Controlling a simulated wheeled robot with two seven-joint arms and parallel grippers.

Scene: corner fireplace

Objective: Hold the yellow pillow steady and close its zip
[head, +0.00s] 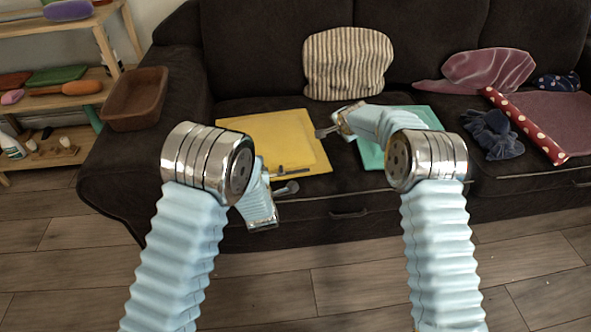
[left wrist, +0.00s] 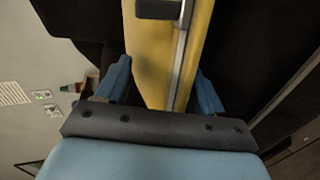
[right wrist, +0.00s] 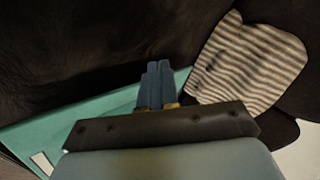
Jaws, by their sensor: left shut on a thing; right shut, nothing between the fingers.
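The yellow pillow (head: 262,138) lies flat on the left part of the sofa seat.
A teal flat item (head: 373,155) lies right of the yellow pillow, partly behind my right arm. A striped cushion (head: 347,64) leans on the backrest. A spotted red roll (head: 524,126) and dark blue cloth (head: 492,134) lie farther right. A brown box (head: 135,99) is on the left armrest.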

